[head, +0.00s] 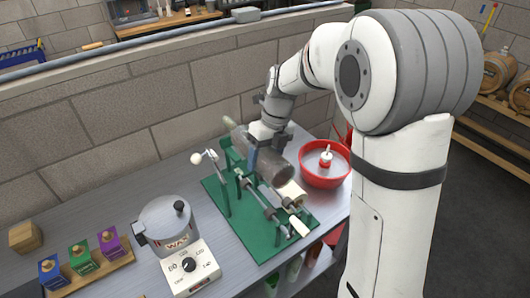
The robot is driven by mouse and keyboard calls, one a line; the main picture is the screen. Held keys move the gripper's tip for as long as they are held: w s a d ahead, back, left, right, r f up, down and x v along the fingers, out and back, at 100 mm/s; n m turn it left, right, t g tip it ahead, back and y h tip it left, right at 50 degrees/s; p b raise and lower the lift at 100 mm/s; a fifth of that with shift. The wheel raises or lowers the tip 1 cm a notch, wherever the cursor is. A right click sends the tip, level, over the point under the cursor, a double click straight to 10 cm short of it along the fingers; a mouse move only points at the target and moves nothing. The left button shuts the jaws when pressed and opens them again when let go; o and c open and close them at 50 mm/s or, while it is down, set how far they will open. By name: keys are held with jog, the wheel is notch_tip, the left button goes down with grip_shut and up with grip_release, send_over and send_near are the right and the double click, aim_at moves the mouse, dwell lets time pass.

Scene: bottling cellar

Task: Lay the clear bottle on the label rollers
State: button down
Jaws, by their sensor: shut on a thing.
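The clear bottle (274,169) looks grey and see-through. It lies on its side, its neck toward the upper left and its wide base toward the lower right. My gripper (259,155) is shut around the bottle's body from above; a bluish finger shows on the near side. The label rollers (258,200) are on a green stand with a white-knobbed crank at the left. The bottle is over the rollers, roughly along them. I cannot tell whether it touches them, as the bottle and gripper hide part of the stand.
A wax pot (167,224) on a heater with a dial stands to the left. Coloured blocks in a wooden rack (92,278) and a wooden block (25,237) lie further left. A block wall runs behind.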

jog(key=w+d+b+x, duration=0.1)
jog(key=b+x, duration=0.5)
jog(key=x, duration=0.2)
jog(key=shift+d+f, duration=0.3)
jog(key=shift+f, duration=0.35)
jog(key=shift+w+a, duration=0.1)
jog(key=shift+w, duration=0.1)
dwell(0.7)
jog(key=shift+f, duration=0.4)
dwell(1.2)
jog(key=c, duration=0.5)
grip_release()
jog(key=shift+o, duration=1.4)
jog(key=shift+s+f, duration=0.1)
jog(key=shift+f, duration=0.05)
